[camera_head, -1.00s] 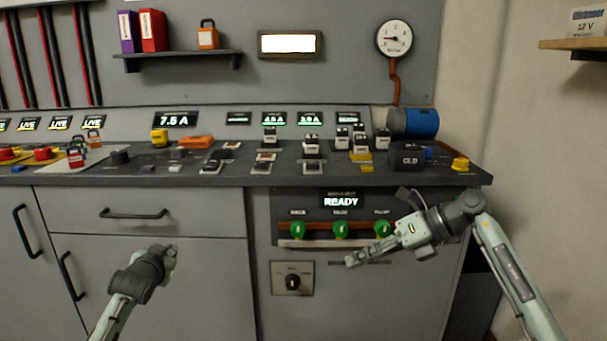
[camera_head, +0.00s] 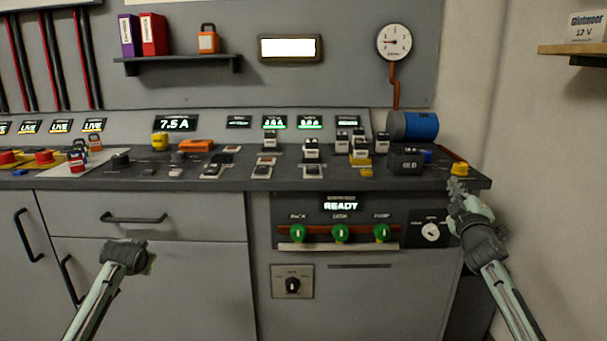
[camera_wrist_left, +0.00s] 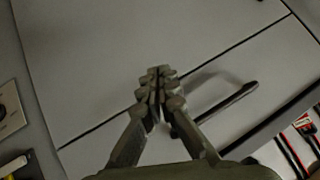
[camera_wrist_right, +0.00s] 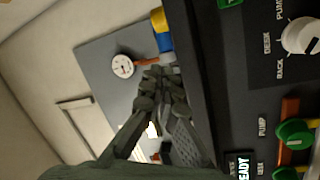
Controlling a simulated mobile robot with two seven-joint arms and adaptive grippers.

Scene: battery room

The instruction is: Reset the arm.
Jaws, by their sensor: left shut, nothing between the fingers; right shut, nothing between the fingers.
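My right gripper (camera_head: 458,192) is shut and empty, raised at the right end of the bench, just below the yellow knob. In the right wrist view its closed fingertips (camera_wrist_right: 160,78) show with nothing between them. My left gripper (camera_head: 138,243) is shut and empty in front of the lower cabinet. In the left wrist view its closed fingertips (camera_wrist_left: 159,82) show before a cabinet front and a dark handle (camera_wrist_left: 215,110). Both arms come up from the bottom of the head view.
The bench (camera_head: 225,183) carries several switches, a blue cylinder (camera_head: 421,126) and a yellow knob (camera_head: 460,168). Below is a panel with green knobs (camera_head: 340,233), a READY display (camera_head: 341,205) and a white dial (camera_head: 431,232). A shelf (camera_head: 577,48) juts out at upper right.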

